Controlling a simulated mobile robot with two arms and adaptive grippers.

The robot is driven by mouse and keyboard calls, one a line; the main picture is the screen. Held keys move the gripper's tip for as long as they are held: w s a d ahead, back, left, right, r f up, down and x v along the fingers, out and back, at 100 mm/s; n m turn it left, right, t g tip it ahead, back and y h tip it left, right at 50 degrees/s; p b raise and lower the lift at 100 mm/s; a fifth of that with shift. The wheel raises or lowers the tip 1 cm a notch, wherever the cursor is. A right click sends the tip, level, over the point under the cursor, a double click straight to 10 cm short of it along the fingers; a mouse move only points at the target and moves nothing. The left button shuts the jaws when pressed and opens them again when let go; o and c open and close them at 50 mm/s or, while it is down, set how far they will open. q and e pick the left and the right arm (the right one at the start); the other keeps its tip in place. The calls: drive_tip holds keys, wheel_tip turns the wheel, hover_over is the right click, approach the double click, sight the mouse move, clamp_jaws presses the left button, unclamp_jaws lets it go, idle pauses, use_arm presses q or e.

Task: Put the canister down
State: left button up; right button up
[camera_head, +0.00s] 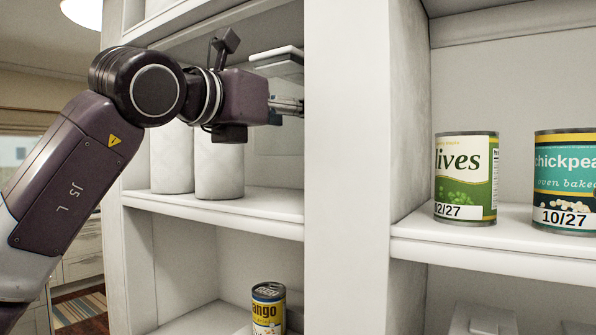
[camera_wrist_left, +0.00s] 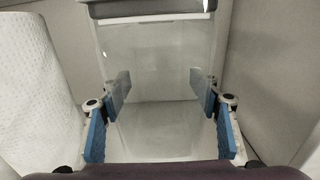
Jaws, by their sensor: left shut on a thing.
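The canister is a clear see-through container with a grey lid. In the left wrist view the canister (camera_wrist_left: 150,60) fills the middle, upright between the fingers. In the head view its pale lid (camera_head: 278,56) shows just past my left gripper (camera_head: 290,105), partly cut off by the white upright panel. My left gripper (camera_wrist_left: 160,110) is shut on the canister, with a blue pad on each side of it. The canister is inside the left shelf bay, above the middle shelf board (camera_head: 270,204). Whether its base touches the board cannot be told. My right gripper is not in view.
Two white paper rolls (camera_head: 220,165) stand on the middle board left of the canister; one roll (camera_wrist_left: 35,90) is close in the wrist view. A mango can (camera_head: 268,308) is on the shelf below. Olives (camera_head: 466,178) and chickpea (camera_head: 565,182) cans stand in the right bay.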

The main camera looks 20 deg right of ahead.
sight(294, 151)
use_arm(q)
drive_tip(key=shift+s+a+f, duration=0.1)
drive_tip(key=shift+a+f, duration=0.2)
drive_tip(key=shift+f, duration=0.2)
drive_tip(key=shift+s+a+f, duration=0.1)
drive_tip(key=shift+a+f, duration=0.15)
drive_tip(key=shift+f, duration=0.2)
drive_tip(key=shift+w+d+f, duration=0.15)
drive_tip(key=shift+f, duration=0.2)
drive_tip(key=f, duration=0.1)
drive_tip(key=d+f+p, duration=0.1)
drive_tip(key=f, duration=0.1)
drive_tip(key=shift+w, duration=0.1)
drive_tip(key=shift+a+f, duration=0.25)
drive_tip(key=shift+f, duration=0.35)
drive_tip(key=shift+a, duration=0.1)
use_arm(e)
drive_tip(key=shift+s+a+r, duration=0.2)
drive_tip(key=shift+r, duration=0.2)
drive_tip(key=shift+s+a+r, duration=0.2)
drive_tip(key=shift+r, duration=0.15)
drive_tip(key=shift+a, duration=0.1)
